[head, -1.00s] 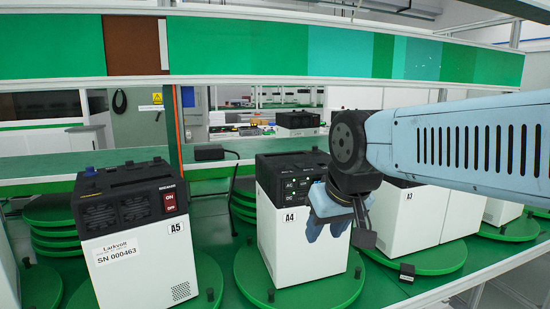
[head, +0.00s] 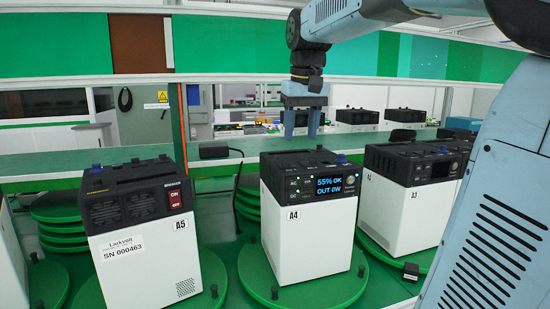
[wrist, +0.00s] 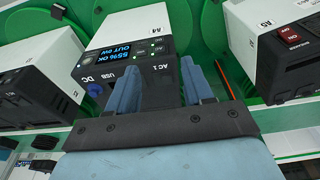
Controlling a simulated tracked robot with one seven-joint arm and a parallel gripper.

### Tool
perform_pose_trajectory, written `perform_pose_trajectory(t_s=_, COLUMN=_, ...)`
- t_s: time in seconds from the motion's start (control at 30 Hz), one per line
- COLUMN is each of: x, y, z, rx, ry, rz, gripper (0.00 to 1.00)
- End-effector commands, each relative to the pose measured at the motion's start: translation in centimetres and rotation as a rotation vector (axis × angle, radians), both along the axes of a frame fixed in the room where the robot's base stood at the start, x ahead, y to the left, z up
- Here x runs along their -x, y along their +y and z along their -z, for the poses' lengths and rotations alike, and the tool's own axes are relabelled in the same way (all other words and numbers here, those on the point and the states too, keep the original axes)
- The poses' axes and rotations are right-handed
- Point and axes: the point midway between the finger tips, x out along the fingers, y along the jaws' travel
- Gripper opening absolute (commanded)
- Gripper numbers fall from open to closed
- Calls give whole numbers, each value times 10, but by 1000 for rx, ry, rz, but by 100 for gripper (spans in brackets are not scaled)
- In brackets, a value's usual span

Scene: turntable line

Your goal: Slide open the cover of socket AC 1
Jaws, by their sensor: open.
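The white A4 unit (head: 300,245) with a black top stands on a green turntable, its display (head: 328,187) reading 55% OK, OUT 0W. In the wrist view the unit (wrist: 140,22) shows upside down, with DC, USB and AC 1 marked on its black top. The AC 1 label (wrist: 152,70) shows between my fingers; the cover of socket AC 1 cannot be made out clearly. My gripper (head: 301,138) is open and empty, fingers pointing down by the rear of A4's top. The wrist view shows both blue fingers (wrist: 158,68) apart; I cannot tell whether they touch anything.
The A5 unit (head: 145,250) stands to the left and the A3 unit (head: 410,215) to the right, each close to A4. A blue knob (head: 341,158) rises from A4's top. A green shelf (head: 225,165) runs behind, with a small black box (head: 213,150) on it.

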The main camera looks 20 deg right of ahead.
Motion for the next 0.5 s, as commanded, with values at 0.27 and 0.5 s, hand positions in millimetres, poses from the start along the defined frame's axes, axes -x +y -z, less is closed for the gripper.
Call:
perform_pose_trajectory(t_s=0.27, x=-76, y=-2, z=-30, rx=-1, ry=123, rz=0, gripper=51)
perform_pose_trajectory(t_s=0.5, x=-106, y=-3, z=-39, rx=-2, ry=177, rz=0, gripper=51)
